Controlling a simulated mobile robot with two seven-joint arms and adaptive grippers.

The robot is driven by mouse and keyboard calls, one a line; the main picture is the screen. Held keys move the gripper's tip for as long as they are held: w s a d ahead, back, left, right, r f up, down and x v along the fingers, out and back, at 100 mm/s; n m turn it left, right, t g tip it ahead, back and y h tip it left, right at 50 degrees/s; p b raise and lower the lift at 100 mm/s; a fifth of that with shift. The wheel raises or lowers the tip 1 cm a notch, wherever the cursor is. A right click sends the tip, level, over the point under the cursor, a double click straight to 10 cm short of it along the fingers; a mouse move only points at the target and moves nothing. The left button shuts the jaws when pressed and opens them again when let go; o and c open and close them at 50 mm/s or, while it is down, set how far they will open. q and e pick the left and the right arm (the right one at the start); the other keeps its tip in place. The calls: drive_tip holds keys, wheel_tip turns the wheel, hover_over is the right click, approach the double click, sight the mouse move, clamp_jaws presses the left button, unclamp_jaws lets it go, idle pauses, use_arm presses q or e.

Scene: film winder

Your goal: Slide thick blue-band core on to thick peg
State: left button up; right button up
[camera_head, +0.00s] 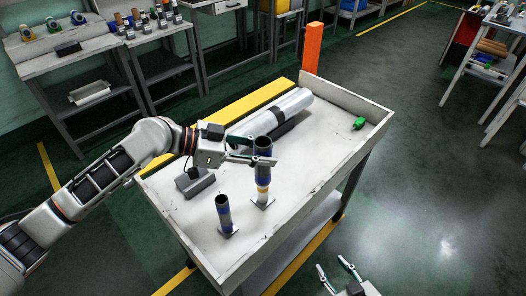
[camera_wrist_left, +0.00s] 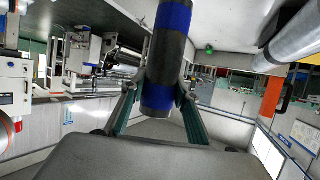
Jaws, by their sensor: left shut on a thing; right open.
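A dark core with blue bands (camera_head: 263,174) stands upright in my left gripper (camera_head: 262,161). The fingers are shut on its sides, and the left wrist view shows the core (camera_wrist_left: 166,50) between both fingers (camera_wrist_left: 160,95). Directly below it is a short peg (camera_head: 263,192), yellowish above and pale below, on a square base plate (camera_head: 262,203). The core's lower end meets or overlaps the peg top; I cannot tell how far it is around it. Another dark blue-banded core (camera_head: 223,210) stands upright on a second plate, front left. My right gripper (camera_head: 334,268) is open and empty beyond the cart's front side.
The white cart (camera_head: 300,213) has raised edges. A silver roll (camera_head: 292,106) lies at its back, a grey block (camera_head: 195,184) at left, a green object (camera_head: 359,123) at right. An orange post (camera_head: 312,48) rises at the back corner.

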sight(261, 176)
use_arm(q)
drive_tip(key=shift+f+b, duration=1.95)
drive_tip(key=shift+f, duration=0.9)
use_arm(e)
drive_tip(key=shift+s+f, duration=0.2)
drive_tip(key=shift+f, duration=0.65)
drive_tip(key=shift+s+f, duration=0.2)
drive_tip(key=shift+f, duration=0.7)
drive_tip(key=shift+s+f, duration=0.2)
drive_tip(key=shift+f, duration=0.65)
drive_tip(key=shift+s+f, duration=0.15)
drive_tip(key=shift+f, duration=0.2)
use_arm(q)
drive_tip(key=shift+f, duration=0.15)
use_arm(e)
drive_tip(key=shift+f, duration=0.1)
use_arm(q)
drive_tip(key=shift+f+b, duration=1.45)
drive_tip(key=shift+f, duration=0.25)
drive_tip(key=o, duration=1.2)
use_arm(e)
drive_tip(key=f, duration=0.1)
drive_tip(key=s+f, duration=0.1)
drive_tip(key=f, duration=0.1)
drive_tip(key=shift+s+f+g, duration=0.2)
drive_tip(key=shift+g, duration=0.2)
use_arm(q)
drive_tip(key=shift+a, duration=0.1)
